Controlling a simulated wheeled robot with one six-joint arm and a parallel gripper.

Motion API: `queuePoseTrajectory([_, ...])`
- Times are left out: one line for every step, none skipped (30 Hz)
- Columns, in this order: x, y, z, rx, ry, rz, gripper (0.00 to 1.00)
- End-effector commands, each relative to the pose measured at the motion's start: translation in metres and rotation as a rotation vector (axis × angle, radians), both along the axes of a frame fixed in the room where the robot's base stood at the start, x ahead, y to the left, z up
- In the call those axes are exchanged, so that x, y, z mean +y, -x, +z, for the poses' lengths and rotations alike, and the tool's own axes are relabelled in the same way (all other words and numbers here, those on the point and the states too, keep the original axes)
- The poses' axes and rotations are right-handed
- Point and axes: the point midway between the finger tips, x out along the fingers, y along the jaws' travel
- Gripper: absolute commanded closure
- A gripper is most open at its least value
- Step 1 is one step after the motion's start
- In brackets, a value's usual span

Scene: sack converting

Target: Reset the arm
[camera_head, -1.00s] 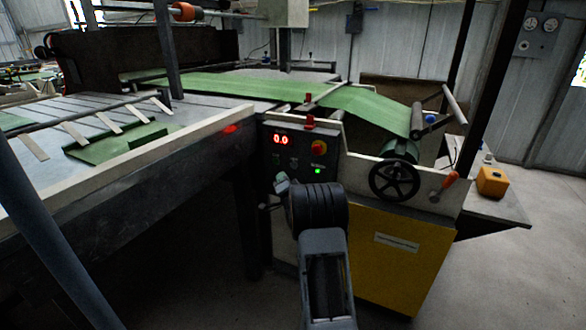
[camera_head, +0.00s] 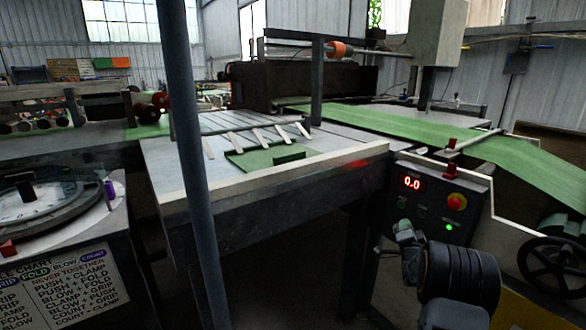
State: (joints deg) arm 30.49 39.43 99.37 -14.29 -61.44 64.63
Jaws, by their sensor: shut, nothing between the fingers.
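My arm (camera_head: 458,275) shows at the lower right, folded, with a thick black ribbed joint in front of the control panel. My gripper (camera_head: 403,232) shows small and partly hidden at the left of that joint, beside the panel's lower left. It is shut with nothing in it. The control panel (camera_head: 425,205) has a red 0.0 display, a red knob on yellow and a lit green lamp. I cannot tell whether the gripper touches the panel.
A metal table (camera_head: 330,160) with a green sheet (camera_head: 262,158) fills the middle. A dark post (camera_head: 190,150) stands in front of it. A round dial (camera_head: 45,205) and a printed chart (camera_head: 65,285) are at the left. A handwheel (camera_head: 553,268) is at the right.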

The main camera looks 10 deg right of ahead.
Motion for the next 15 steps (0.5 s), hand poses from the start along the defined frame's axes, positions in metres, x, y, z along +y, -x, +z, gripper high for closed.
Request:
queuePoseTrajectory([-0.002, -0.001, -0.009, 0.059, 0.022, -0.017, 1.0])
queuePoseTrajectory([-0.004, -0.001, -0.017, 0.109, 0.036, -0.031, 1.0])
queuePoseTrajectory([-0.006, 0.001, -0.034, 0.197, 0.052, -0.049, 1.0])
queuePoseTrajectory([-0.006, 0.005, -0.049, 0.277, 0.061, -0.062, 1.0])
queuePoseTrajectory([-0.006, 0.01, -0.067, 0.367, 0.072, -0.071, 1.0])
queuePoseTrajectory([-0.005, 0.02, -0.086, 0.49, 0.089, -0.08, 1.0])
queuePoseTrajectory([-0.003, 0.028, -0.095, 0.582, 0.101, -0.081, 1.0])
queuePoseTrajectory([0.002, 0.037, -0.099, 0.674, 0.117, -0.074, 1.0])
queuePoseTrajectory([0.012, 0.05, -0.098, 0.793, 0.14, -0.053, 1.0])
queuePoseTrajectory([0.022, 0.06, -0.095, 0.878, 0.158, -0.033, 1.0])
queuePoseTrajectory([0.032, 0.071, -0.09, 0.961, 0.175, -0.005, 1.0])
queuePoseTrajectory([0.049, 0.087, -0.081, 1.067, 0.201, 0.039, 1.0])
queuePoseTrajectory([0.062, 0.1, -0.071, 1.142, 0.22, 0.077, 1.0])
queuePoseTrajectory([0.076, 0.113, -0.059, 1.214, 0.242, 0.12, 1.0])
queuePoseTrajectory([0.096, 0.133, -0.042, 1.304, 0.269, 0.183, 1.0])
